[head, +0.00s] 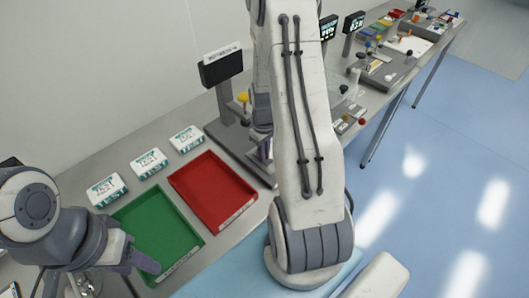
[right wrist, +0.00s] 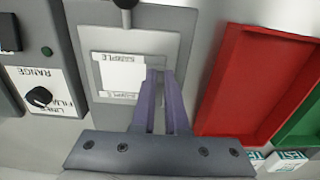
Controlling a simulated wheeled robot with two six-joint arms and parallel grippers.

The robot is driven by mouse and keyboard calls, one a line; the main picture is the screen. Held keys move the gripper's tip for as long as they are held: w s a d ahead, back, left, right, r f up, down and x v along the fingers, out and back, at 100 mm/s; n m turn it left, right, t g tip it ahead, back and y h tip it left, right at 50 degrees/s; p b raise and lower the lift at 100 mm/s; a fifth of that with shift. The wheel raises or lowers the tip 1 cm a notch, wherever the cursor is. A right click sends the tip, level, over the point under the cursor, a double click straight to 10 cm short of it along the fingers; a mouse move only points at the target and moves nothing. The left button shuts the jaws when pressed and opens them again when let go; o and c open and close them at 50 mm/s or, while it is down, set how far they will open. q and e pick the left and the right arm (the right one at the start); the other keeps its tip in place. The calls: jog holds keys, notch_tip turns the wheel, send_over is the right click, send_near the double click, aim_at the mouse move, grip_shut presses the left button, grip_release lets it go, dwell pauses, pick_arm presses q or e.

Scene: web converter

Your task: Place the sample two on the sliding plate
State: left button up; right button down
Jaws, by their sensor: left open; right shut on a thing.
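In the right wrist view, sample two, a white square piece (right wrist: 122,84), lies over the light grey sliding plate (right wrist: 168,45) of the tester. Printed labels show above and below the white piece. My right gripper (right wrist: 160,74) has its purple fingers close together at the piece's right edge and is shut on it. Whether the piece touches the plate is unclear. In the head view my right gripper (head: 264,150) is at the tester, mostly hidden by my arm. My left gripper (head: 120,275) is open at the lower left, with a purple finger over the green tray.
The green tray (head: 128,218) and red tray (head: 240,212) lie on the bench beside the tester (head: 228,140). Several white boxes (head: 149,163) stand behind the trays. The tester's control panel with a black knob (right wrist: 40,97) is at the left in the wrist view.

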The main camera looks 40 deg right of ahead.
jog(key=shift+f, duration=0.15)
jog(key=c, duration=0.9)
grip_release()
jog(key=shift+c, duration=0.2)
